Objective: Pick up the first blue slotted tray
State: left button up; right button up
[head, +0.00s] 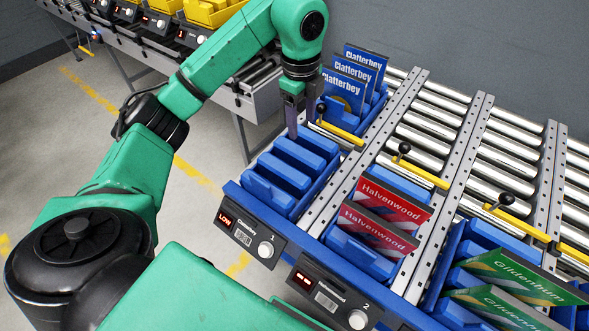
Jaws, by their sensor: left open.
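In the head view, an empty blue slotted tray (286,168) lies at the front of lane 1, behind a label panel reading "Clatterbey 1" and "LOW" (247,232). Another blue slotted tray (337,117) sits behind it in the same lane, holding several blue "Clatterbey" packs (355,72). My left gripper (300,118) is open and points down, with its fingers at the far end of the empty tray, near the gap between the two trays. I cannot tell whether the fingers touch a tray. My right gripper is not in view.
Metal rails (440,180) divide the roller lanes. Yellow bins (208,10) stand at back left.

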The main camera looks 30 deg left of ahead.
aim_at(302, 152)
pick_arm(q)
jog(key=f+p, duration=0.1)
jog(key=f, duration=0.5)
jog(key=f+p, duration=0.2)
jog(key=f, duration=0.4)
jog(key=shift+w+d+f+p, duration=0.1)
jog(key=shift+w+f+p, duration=0.1)
jog(key=shift+f+p, duration=0.15)
grip_shut()
